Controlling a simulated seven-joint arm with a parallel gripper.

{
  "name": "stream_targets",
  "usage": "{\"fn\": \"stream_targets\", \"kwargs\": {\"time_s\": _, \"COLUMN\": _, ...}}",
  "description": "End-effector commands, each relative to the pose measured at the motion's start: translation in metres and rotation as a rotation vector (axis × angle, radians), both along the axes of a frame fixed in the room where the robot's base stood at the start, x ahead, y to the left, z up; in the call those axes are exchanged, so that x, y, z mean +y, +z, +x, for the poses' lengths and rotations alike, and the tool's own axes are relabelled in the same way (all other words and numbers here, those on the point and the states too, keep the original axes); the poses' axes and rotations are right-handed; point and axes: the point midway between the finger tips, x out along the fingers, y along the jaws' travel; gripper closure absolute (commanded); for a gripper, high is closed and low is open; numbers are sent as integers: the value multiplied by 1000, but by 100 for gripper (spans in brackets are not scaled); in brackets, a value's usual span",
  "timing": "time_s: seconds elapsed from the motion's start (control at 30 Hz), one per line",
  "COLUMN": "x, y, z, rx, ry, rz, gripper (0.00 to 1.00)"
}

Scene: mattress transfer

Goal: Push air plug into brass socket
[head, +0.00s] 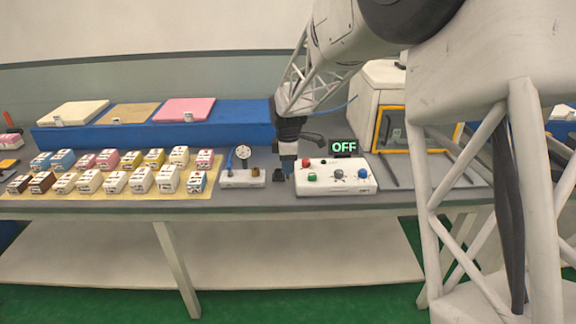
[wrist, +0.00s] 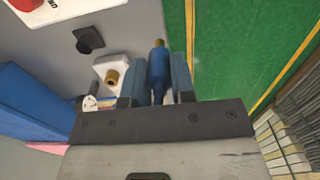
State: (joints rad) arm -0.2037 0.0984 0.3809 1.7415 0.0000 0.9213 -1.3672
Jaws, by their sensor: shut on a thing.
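My gripper (head: 288,165) is above the table between the white gauge block and the control box. In the wrist view my gripper (wrist: 158,90) has its blue fingers closed on the blue air plug (wrist: 158,66), whose brass tip points away from the fingers. The brass socket (wrist: 111,78) sits on a white block, apart from the plug and to its left in that view. In the head view the brass socket (head: 255,172) is on the right part of the white block (head: 236,182), left of my gripper. The plug is hard to make out there.
A small black holder (head: 279,175) stands beside the gripper; it also shows in the wrist view (wrist: 88,40). A pressure gauge (head: 243,152) rises from the white block. The control box (head: 335,187) is close on the right, with an OFF display (head: 344,147) behind. Small boxes (head: 115,182) fill the left.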

Motion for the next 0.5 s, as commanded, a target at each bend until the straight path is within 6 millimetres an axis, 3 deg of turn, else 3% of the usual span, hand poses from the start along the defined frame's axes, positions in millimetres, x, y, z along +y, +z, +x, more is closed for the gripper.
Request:
{"fn": "stream_targets", "kwargs": {"time_s": 0.3, "x": 1, "y": 0, "z": 2, "rx": -1, "ry": 0, "rz": 0, "gripper": 100}}
{"fn": "stream_targets", "kwargs": {"time_s": 0.5, "x": 11, "y": 2, "z": 15, "rx": -1, "ry": 1, "rz": 0, "gripper": 100}}
